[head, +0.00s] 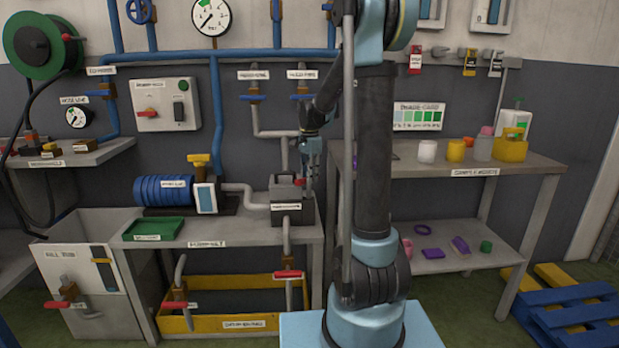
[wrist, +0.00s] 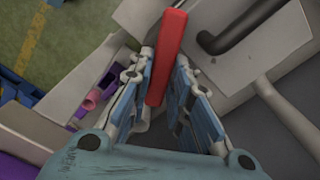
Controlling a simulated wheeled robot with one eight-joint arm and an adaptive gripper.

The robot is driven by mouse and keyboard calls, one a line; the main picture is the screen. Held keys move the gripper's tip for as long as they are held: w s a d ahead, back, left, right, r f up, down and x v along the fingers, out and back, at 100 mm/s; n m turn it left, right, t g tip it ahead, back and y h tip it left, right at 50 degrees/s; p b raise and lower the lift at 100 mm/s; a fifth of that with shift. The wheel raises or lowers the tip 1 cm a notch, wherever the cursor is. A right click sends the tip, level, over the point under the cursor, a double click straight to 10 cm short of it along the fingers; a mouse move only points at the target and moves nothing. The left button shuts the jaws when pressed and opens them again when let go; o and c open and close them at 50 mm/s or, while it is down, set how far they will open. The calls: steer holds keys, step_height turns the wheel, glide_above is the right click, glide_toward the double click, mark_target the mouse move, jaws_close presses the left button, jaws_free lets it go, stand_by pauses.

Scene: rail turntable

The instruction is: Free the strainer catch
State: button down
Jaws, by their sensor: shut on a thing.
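The strainer is a grey box (head: 291,208) at the right end of the pump bench in the head view. A small red part, the catch (head: 299,181), shows at its top beside my fingers. In the wrist view the catch is a red bar (wrist: 171,45) running lengthwise between the fingers. My gripper (head: 309,172) points down at the strainer's top, and in the wrist view its blue-padded fingers (wrist: 166,68) are shut on the red bar. The fingers hide part of the bar's lower end, and the catch's pivot cannot be made out.
Grey pipes join the strainer from above, left and below. A blue pump (head: 162,190) and a green tray (head: 152,229) stand left on the bench (head: 230,236). A sample table (head: 540,166) with jars is at right. A yellow-edged bin (head: 232,325) sits below the bench.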

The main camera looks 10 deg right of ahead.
steer(key=n, duration=0.4)
steer(key=shift+w+a+n, duration=0.1)
steer(key=shift+w+n, duration=0.15)
steer(key=shift+n, duration=0.05)
steer(key=shift+a+n, duration=0.15)
steer(key=shift+n, duration=2.35)
steer(key=c, duration=1.5)
jaws_free()
steer(key=shift+r, duration=0.1)
step_height(320, 180, up, 12)
steer(key=shift+f, duration=0.15)
